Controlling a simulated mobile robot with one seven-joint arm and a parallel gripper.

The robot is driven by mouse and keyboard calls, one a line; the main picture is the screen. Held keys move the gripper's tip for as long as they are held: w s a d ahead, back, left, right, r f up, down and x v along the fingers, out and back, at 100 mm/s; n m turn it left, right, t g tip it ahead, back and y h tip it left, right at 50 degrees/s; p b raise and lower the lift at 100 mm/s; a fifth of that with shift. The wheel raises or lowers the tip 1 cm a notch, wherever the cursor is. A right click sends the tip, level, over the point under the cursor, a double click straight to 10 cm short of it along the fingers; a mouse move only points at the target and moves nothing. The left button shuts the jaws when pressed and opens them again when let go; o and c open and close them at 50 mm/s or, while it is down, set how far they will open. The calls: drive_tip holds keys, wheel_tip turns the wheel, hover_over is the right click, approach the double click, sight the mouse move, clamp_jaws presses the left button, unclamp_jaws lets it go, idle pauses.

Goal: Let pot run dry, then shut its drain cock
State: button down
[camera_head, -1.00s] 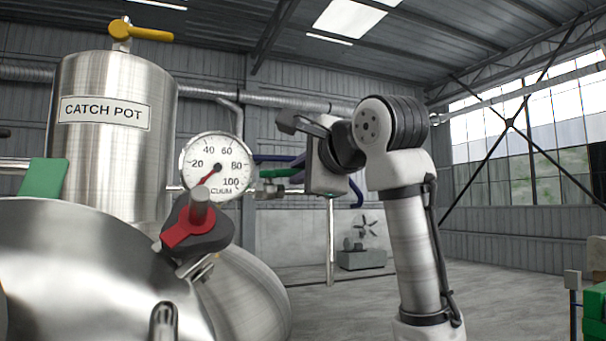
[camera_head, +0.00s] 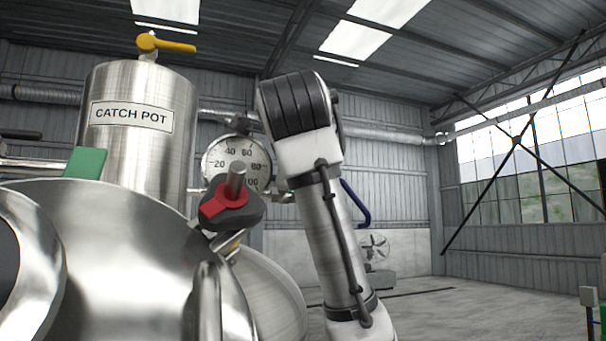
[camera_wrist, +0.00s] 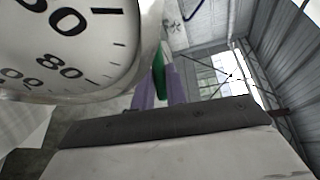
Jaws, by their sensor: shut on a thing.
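The catch pot (camera_head: 143,150) is an upright steel cylinder at the left, with a yellow lever (camera_head: 166,44) on top. A round gauge (camera_head: 237,160) stands at its right; its needle is hidden behind a red and black knob. The gauge face (camera_wrist: 62,45) also fills the upper left of the wrist view. There, the two purple-looking fingers of my gripper (camera_wrist: 160,88) are shut on a green handle (camera_wrist: 159,72). I cannot see which way its cock is set. In the head view my arm hides the gripper and this handle. No liquid shows.
The big steel tank (camera_head: 110,235) fills the lower left, with the red and black knob (camera_head: 230,203) close to my arm. A green plate (camera_head: 86,163) stands beside the pot. A fan (camera_head: 374,248) stands behind; open floor lies to the right.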

idle(0.3)
drive_tip(key=c, duration=1.4)
unclamp_jaws()
drive_tip(key=s+r, duration=0.2)
drive_tip(key=s, duration=1.1)
drive_tip(key=shift+s+a, duration=0.15)
drive_tip(key=shift+s, duration=0.15)
drive_tip(key=shift+f, duration=0.1)
